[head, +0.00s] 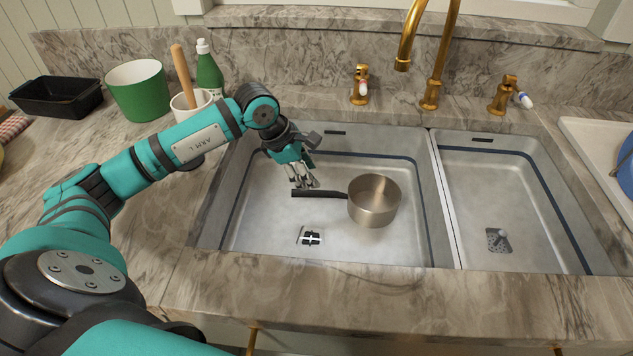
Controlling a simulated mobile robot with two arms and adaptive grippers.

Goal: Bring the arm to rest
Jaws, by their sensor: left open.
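My left arm (190,142), teal and black, reaches in from the left over the counter and bends down over the left sink basin. My left gripper (303,180) is open and empty, with its fingers pointing down. It is just above the black handle (318,194) of a metal saucepan (374,203); I cannot tell whether the fingertips touch the handle. The saucepan stands upright in the left basin (265,215), its handle pointing left. My right gripper is not in view.
A gold faucet (430,75) and two gold taps rise behind the basins. A green bottle (209,72), a white crock (190,105), a green pot (139,92) and a black tray (57,96) stand at the back left. The right basin (500,190) looks empty.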

